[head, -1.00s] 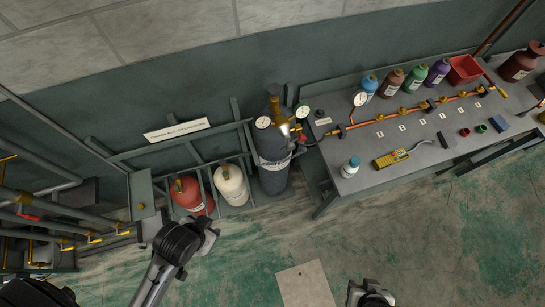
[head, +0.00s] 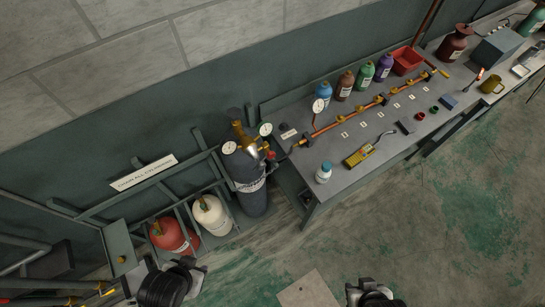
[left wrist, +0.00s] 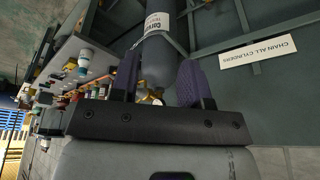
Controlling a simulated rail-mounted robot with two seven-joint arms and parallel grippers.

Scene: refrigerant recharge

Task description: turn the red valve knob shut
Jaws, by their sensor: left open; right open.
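A dark grey gas cylinder (head: 250,185) stands in the rack beside the bench, with a brass regulator and two round gauges on top. A small red part (head: 272,155), which may be the red valve knob, shows at the regulator's right side. My left gripper (head: 196,272) is low, in front of the rack and apart from the cylinder. In the left wrist view its two fingers (left wrist: 160,80) are open and empty, with the grey cylinder (left wrist: 157,55) beyond them. My right gripper (head: 370,290) is at the bottom edge, over the floor, far from the cylinder; its fingertips are hard to see.
A red cylinder (head: 172,236) and a cream cylinder (head: 211,215) stand in the rack, left of the grey one. The bench (head: 325,205) to the right holds bottles, a copper manifold and a yellow meter (head: 358,156).

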